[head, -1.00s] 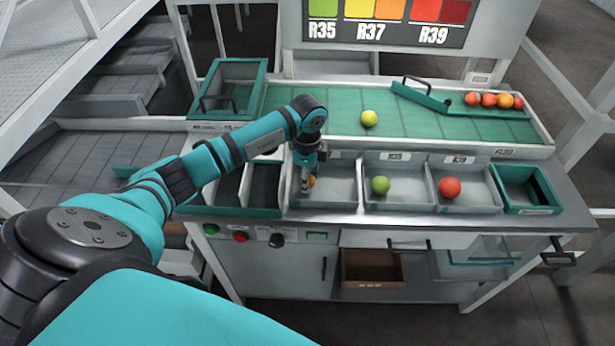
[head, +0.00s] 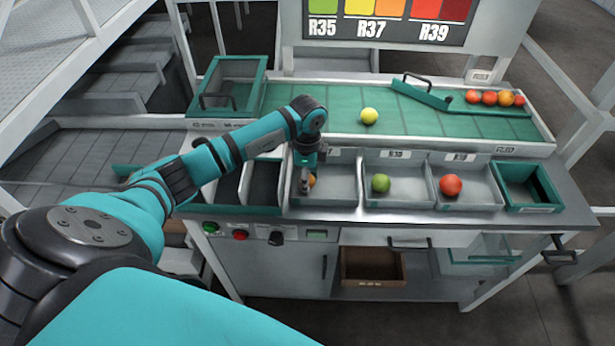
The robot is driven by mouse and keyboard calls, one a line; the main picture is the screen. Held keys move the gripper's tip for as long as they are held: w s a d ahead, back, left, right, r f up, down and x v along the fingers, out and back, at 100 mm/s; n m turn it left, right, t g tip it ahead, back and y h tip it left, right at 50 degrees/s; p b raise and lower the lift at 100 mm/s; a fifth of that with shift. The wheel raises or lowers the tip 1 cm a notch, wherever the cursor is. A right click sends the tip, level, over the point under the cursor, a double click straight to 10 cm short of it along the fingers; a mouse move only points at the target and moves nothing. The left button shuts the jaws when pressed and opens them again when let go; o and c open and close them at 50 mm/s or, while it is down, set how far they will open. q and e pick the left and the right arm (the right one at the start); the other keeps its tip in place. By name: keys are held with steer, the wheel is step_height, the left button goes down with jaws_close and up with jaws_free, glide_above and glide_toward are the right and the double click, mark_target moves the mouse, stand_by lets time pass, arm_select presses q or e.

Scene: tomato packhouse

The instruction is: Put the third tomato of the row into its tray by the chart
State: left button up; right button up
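A yellow tomato (head: 369,116) lies alone on the green belt (head: 330,100). The chart (head: 390,20) shows green over R35, yellow and orange over R37, red over R39. The front trays are a left one (head: 335,190) with a mostly hidden label, a middle one (head: 400,203) holding a green tomato (head: 381,183), and a right one (head: 470,205) holding a red tomato (head: 451,186). My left gripper (head: 304,189) points down into the left tray's left side. An orange tomato (head: 312,180) shows partly behind it; its grip is unclear. My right gripper is out of view.
Several red and orange tomatoes (head: 490,98) sit at the belt's right end behind a green gate bar (head: 425,95). A teal-rimmed bin (head: 530,187) stands right of the trays, a lidded teal box (head: 230,88) at the back left. Dark compartments (head: 262,184) lie left of the trays.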

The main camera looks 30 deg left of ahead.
arm_select(q)
steer(key=shift+f, duration=0.1)
steer(key=o, duration=0.9)
steer(key=c, duration=0.3)
steer(key=shift+c, duration=0.2)
step_height(320, 180, up, 7)
steer(key=p, duration=0.6)
